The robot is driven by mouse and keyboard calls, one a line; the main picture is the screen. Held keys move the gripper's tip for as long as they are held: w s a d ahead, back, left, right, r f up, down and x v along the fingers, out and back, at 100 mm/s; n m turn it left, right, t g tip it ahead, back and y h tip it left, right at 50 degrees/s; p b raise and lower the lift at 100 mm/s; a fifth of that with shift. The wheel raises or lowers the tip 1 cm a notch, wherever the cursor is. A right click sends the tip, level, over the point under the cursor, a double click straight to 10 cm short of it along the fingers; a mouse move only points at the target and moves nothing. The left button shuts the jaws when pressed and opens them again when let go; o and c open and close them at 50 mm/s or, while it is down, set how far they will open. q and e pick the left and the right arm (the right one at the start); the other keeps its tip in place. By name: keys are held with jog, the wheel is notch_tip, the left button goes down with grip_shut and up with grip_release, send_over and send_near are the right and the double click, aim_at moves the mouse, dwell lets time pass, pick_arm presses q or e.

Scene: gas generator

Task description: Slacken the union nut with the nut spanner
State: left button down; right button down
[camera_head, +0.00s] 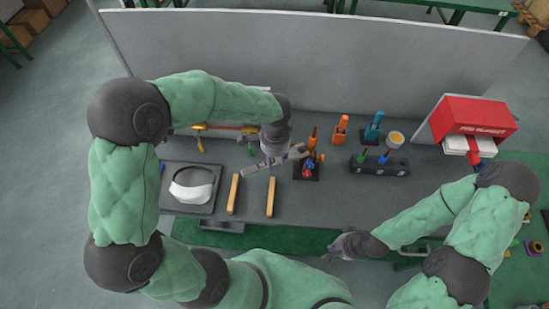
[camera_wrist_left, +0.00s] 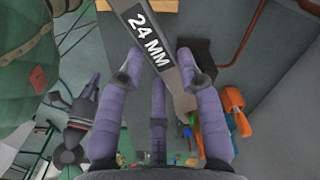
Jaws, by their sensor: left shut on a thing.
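My left gripper (camera_head: 273,158) is shut on the nut spanner (camera_head: 256,165), a grey flat tool held above the middle of the table. The left wrist view shows the spanner (camera_wrist_left: 172,68) with a "24 MM" label between the purple fingers of my left gripper (camera_wrist_left: 158,72). The union nut cannot be clearly made out; brass-coloured fittings on a pipe assembly (camera_head: 199,128) stand at the back left, partly behind my left arm. My right gripper (camera_head: 343,244) is empty-looking at the table's front edge, too small to tell open from shut.
Two yellow bars (camera_head: 233,194) lie in front, beside a dark tray (camera_head: 170,187) with a white item. A black rack (camera_head: 379,165), orange and blue tools (camera_head: 340,129) and a red box (camera_head: 473,116) stand to the right. A grey panel (camera_head: 330,55) closes the back.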

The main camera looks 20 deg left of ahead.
pick_arm(q)
jog(key=shift+w+d, duration=0.2)
jog(key=shift+w+d, duration=0.9)
jog(key=shift+w, duration=0.05)
jog(key=shift+d, duration=0.15)
dwell(0.4)
jog(key=shift+s+d+n+b, duration=0.5)
jog(key=shift+d+n, duration=0.15)
jog(key=shift+n, duration=0.35)
